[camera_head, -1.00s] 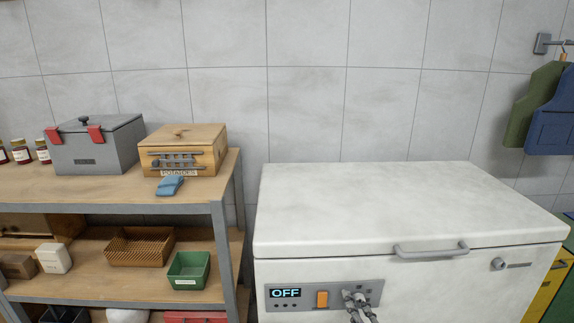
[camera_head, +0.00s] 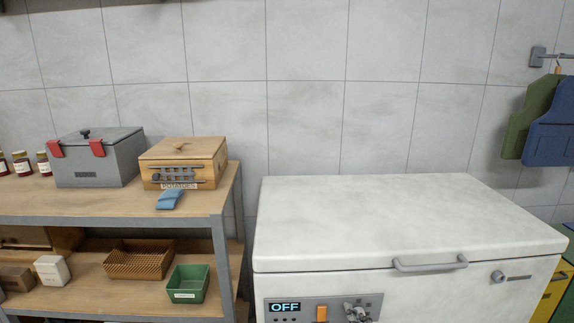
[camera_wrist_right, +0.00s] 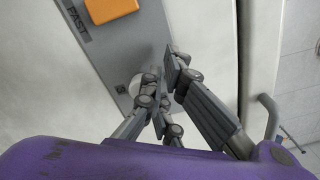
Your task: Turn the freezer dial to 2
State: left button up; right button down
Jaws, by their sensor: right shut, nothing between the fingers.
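The white chest freezer (camera_head: 400,215) stands at the right in the head view, lid closed. Its grey control panel (camera_head: 337,300) is cut off by the bottom edge. The display (camera_head: 285,307) reads OFF. An orange switch (camera_head: 321,313) is beside it and also shows in the wrist view (camera_wrist_right: 112,8). My right gripper (camera_head: 357,312) is shut and empty at the panel's right part. In the wrist view a pale round part, likely the dial (camera_wrist_right: 134,84), sits behind the fingers, mostly hidden; its setting and any contact cannot be told. My left gripper is not in view.
The freezer's lid handle (camera_head: 430,264) sticks out above and right of the panel. A wooden shelf (camera_head: 110,207) with boxes and baskets stands at the left. Aprons (camera_head: 548,120) hang at the far right. The freezer lid's top is clear.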

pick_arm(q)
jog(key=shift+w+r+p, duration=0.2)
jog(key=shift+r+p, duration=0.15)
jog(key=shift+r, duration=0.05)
pick_arm(e)
jog(key=s, duration=0.6)
jog(key=shift+r, duration=0.1)
notch_tip(320, 180, down, 6)
jog(key=d+n+b, duration=0.2)
jog(key=n+b, duration=0.2)
jog(key=n, duration=1.4)
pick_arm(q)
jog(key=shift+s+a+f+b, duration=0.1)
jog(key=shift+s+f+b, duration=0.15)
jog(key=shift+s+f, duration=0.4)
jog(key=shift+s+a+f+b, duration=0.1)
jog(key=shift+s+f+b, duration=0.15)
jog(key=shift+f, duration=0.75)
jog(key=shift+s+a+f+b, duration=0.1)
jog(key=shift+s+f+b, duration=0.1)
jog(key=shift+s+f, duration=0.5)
pick_arm(e)
jog(key=w, duration=0.6)
jog(key=shift+a, duration=0.25)
